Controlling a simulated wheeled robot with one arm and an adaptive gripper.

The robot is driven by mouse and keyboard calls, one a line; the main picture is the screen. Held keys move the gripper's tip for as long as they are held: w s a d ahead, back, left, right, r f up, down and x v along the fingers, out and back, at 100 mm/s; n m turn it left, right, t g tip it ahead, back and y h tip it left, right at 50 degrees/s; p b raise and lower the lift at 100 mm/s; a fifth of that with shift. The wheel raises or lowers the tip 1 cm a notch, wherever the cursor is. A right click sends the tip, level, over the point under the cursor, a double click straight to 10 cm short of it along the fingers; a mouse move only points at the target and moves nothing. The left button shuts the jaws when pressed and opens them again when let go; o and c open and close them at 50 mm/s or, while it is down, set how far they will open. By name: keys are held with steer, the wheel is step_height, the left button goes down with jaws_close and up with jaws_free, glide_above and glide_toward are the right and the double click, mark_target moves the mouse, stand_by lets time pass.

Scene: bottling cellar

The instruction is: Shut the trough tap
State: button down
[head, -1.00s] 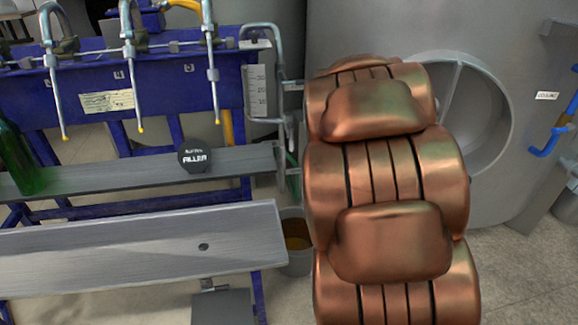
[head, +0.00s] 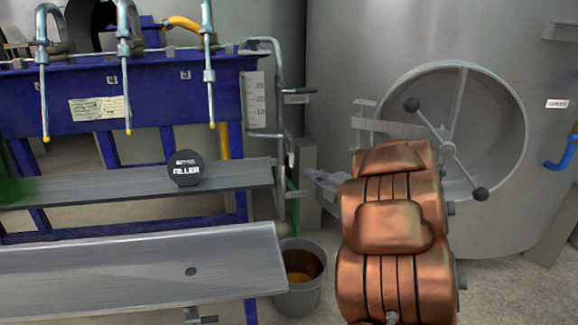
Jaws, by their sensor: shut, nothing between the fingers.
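The grey trough (head: 130,268) runs along the lower left of the head view, with a dark drain hole near its right part. Under it, at the bottom edge, a small grey fitting with a short handle (head: 203,319) shows, probably the trough tap. It is partly cut off, and I cannot tell whether it is open or shut. My copper-coloured arm stands right of the trough, apart from it. My gripper cannot be made out in this view.
A grey bucket (head: 299,296) with amber liquid stands at the trough's right end. A black filler disc (head: 185,169) is on the shelf (head: 100,190) behind. Several filler spouts hang above. A green bottle (head: 8,178) is at the left edge. A steel tank (head: 345,55) stands right.

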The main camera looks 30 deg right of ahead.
mark_target(290, 161)
steer(key=shift+w, duration=0.1)
steer(key=w+b, duration=0.1)
steer(key=w, duration=0.1)
steer(key=w+b, duration=0.1)
steer(key=w, duration=0.2)
steer(key=w+a+b, duration=0.1)
steer(key=w, duration=0.2)
steer(key=shift+w+a, duration=0.1)
steer(key=shift+w, duration=0.05)
steer(key=shift+w+a, duration=0.1)
steer(key=shift+w, duration=0.6)
steer(key=shift+d, duration=0.2)
